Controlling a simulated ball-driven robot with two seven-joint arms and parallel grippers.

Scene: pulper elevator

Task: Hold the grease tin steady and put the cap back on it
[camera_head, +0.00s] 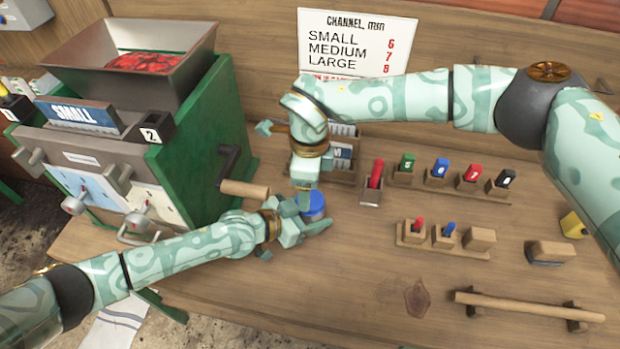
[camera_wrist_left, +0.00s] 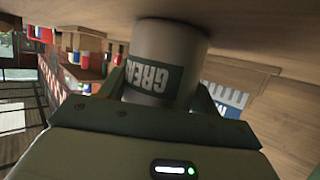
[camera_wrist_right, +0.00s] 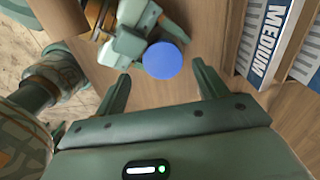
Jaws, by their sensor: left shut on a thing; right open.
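The grease tin (camera_wrist_left: 172,45), pale with a dark GREASE label, sits between the jaws of my left gripper (camera_wrist_left: 165,100), which is shut on it over the bench. In the head view a blue round cap (camera_head: 312,202) shows on top of the tin, with my left gripper (camera_head: 290,226) around it. The blue cap (camera_wrist_right: 167,60) is also seen from above in the right wrist view, apart from both fingers. My right gripper (camera_wrist_right: 160,85) is open and empty, close above the cap. Whether the cap is fully seated cannot be told.
The green pulper (camera_head: 200,130) with its wooden-handled crank (camera_head: 243,188) stands left of the tin. A card holder (camera_head: 340,165) is just behind, its MEDIUM card (camera_wrist_right: 268,40) close beside my right gripper. Racks of coloured plugs (camera_head: 450,185) stand to the right. The front bench is mostly clear.

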